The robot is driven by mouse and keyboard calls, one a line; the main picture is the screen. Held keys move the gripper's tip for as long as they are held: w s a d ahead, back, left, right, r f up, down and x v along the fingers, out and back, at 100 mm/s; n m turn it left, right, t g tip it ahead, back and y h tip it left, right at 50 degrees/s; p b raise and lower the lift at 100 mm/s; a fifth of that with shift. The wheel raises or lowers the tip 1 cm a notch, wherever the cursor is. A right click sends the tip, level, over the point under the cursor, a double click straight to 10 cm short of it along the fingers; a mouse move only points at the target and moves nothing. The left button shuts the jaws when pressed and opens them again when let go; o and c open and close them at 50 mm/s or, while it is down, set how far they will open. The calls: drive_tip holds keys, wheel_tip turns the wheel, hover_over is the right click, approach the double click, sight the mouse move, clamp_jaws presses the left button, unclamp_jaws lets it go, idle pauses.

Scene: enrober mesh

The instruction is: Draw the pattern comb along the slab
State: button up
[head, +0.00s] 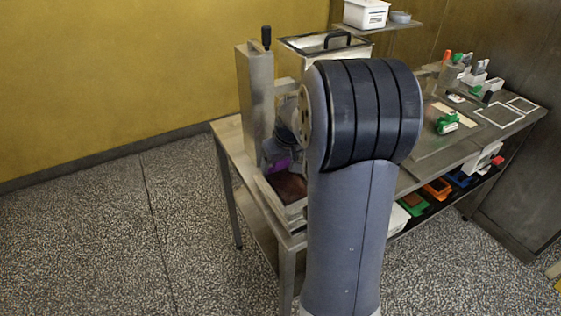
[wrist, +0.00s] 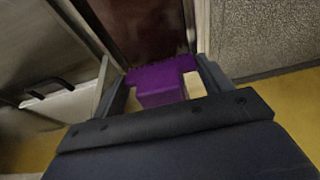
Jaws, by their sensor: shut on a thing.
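The purple pattern comb (wrist: 160,84) is between the fingers of my gripper (wrist: 158,80) in the wrist view. My gripper is shut on it. The comb's toothed edge faces the dark brown slab (wrist: 145,30); I cannot tell whether the teeth touch it. In the head view the comb (head: 281,166) shows as a small purple patch just left of my arm. The slab (head: 289,187) lies in a metal tray (head: 297,209) near the table's left end. My arm hides most of my gripper and part of the tray there.
A metal housing (head: 256,100) with a black-knobbed lever stands behind the tray. To the right, the worktop holds a green-and-white item (head: 447,123) and several tools. Coloured bins (head: 437,188) sit on the shelf below.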

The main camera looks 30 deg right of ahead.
drive_tip(key=shift+f+b, duration=0.3)
drive_tip(key=shift+f, duration=0.1)
idle(0.5)
drive_tip(key=shift+s+d+b, duration=0.2)
drive_tip(key=shift+s+b, duration=1.4)
drive_tip(key=shift+s, duration=3.6)
idle(1.9)
